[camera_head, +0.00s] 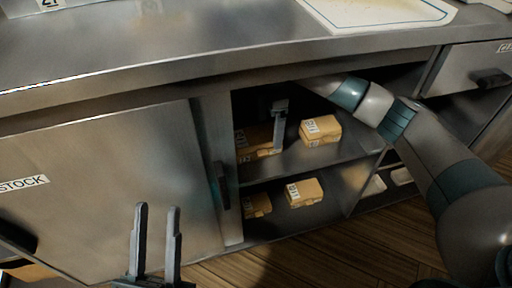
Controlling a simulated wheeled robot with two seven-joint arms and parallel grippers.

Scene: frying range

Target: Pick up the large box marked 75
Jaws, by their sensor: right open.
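My right arm reaches from the right into the open cabinet. Its gripper (279,140) is at the upper shelf, in front of a tan box (254,139) with a white label, and partly hides it. This gripper is open, and whether it touches the box cannot be told. A second tan labelled box (320,129) sits to the right on the same shelf. Two more labelled boxes sit on the lower shelf, one at the left (257,205) and one at the right (304,192). I cannot read a clear 75 on any label. My left gripper (157,208) is open and empty, low in front of the cabinet.
A closed metal door marked STOCK (110,180) is left of the opening. The steel counter (180,45) overhangs the shelves and carries a white tray (385,12). A drawer (470,72) is at the right. The wooden floor (320,245) is clear in front.

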